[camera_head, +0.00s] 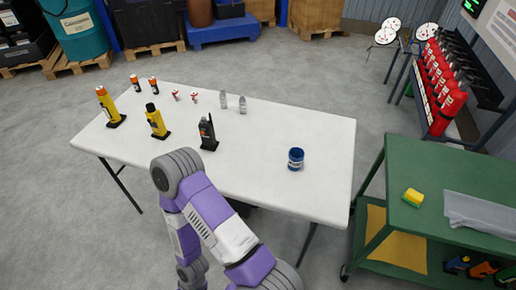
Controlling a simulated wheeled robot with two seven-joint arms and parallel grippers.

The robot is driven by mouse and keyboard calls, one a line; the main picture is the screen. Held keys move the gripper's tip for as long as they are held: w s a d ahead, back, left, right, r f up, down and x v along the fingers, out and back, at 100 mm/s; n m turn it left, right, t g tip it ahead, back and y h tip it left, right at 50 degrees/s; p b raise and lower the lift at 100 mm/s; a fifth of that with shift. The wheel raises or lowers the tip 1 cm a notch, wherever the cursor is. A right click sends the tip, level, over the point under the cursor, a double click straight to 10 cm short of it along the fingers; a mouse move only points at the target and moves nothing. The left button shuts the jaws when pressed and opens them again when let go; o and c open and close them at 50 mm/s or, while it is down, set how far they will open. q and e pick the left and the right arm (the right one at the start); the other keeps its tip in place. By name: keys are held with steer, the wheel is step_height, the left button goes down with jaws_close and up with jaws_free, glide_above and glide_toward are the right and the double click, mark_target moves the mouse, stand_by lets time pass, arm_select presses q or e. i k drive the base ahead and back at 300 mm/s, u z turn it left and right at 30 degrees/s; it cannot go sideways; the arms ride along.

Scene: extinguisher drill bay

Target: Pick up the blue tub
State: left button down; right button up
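The blue tub (296,159) is a small round dark-blue container with a pale label. It stands upright on the right part of the white table (322,130), with clear tabletop around it. One of my purple and grey arms rises from the bottom and bends in front of the table's near edge, left of the tub and apart from it. Neither gripper shows in the head view, so nothing is seen holding the tub.
A black radio (208,133), yellow flashlights (157,122) and clear bottles (242,105) stand on the table's left and middle. A green cart (440,165) with a yellow sponge (413,197) and grey cloth stands right. Red extinguishers (445,105) line a rack behind it.

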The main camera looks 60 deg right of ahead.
mark_target(296, 155)
steer(key=i, duration=0.65)
steer(key=z, duration=2.3)
